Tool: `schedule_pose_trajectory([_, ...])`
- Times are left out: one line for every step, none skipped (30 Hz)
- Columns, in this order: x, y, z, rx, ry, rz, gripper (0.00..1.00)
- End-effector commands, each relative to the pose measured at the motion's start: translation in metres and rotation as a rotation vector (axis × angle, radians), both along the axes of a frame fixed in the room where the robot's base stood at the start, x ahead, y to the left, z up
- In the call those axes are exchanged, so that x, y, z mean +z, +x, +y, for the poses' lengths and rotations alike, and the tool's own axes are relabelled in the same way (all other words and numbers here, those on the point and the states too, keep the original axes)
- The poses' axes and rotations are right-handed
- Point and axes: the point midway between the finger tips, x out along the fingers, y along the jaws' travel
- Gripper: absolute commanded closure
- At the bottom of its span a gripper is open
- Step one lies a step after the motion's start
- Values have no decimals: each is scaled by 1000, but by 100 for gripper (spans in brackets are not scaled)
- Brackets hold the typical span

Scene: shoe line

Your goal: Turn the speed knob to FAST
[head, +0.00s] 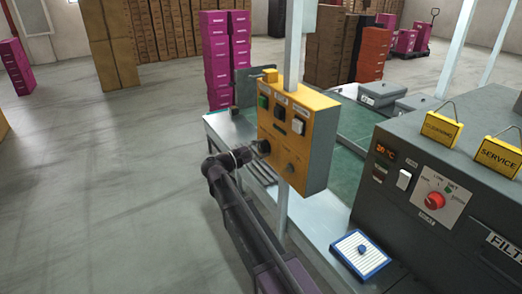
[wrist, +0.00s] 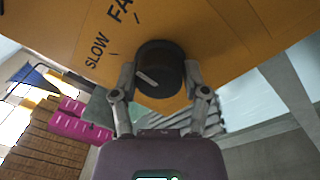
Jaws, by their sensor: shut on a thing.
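The yellow control box (head: 312,133) hangs on a post, with several knobs and buttons on its face. The speed knob (wrist: 172,56) is black with a white pointer line, under the printed words SLOW and FA, the second cut off by the picture's edge. The pointer line slants to the upper left, roughly toward the SLOW side. My gripper (wrist: 160,76) is shut on the knob, one finger on each side of it. In the head view my gripper (head: 247,153) reaches the lower left of the box, and the knob is a small dark shape there.
A grey machine (head: 450,190) with a red knob (head: 435,200) and yellow signs stands at the right. Pink boxes (head: 217,60) are stacked behind the box.

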Motion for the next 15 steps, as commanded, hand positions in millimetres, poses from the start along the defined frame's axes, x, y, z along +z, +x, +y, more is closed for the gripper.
schedule_pose_trajectory([0,1,-1,-1,24,-38,89])
schedule_pose_trajectory([0,1,-1,0,39,-62,89])
schedule_pose_trajectory([0,1,-1,-1,61,-93,89])
schedule_pose_trajectory([0,1,-1,0,76,-117,89])
schedule_pose_trajectory([0,1,-1,-1,92,-140,89])
schedule_pose_trajectory([0,1,-1,-1,112,-171,89])
schedule_pose_trajectory([0,1,-1,-1,127,-194,89])
schedule_pose_trajectory([0,1,-1,-1,142,-215,89])
schedule_pose_trajectory([0,1,-1,-1,160,-243,89])
schedule_pose_trajectory([0,1,-1,-1,173,-263,89])
schedule_pose_trajectory([0,1,-1,-1,187,-283,89])
schedule_pose_trajectory([0,1,-1,-1,203,-307,89])
schedule_pose_trajectory([0,1,-1,-1,215,-325,89])
schedule_pose_trajectory([0,1,-1,-1,226,-340,89])
schedule_pose_trajectory([0,1,-1,-1,239,-360,89])
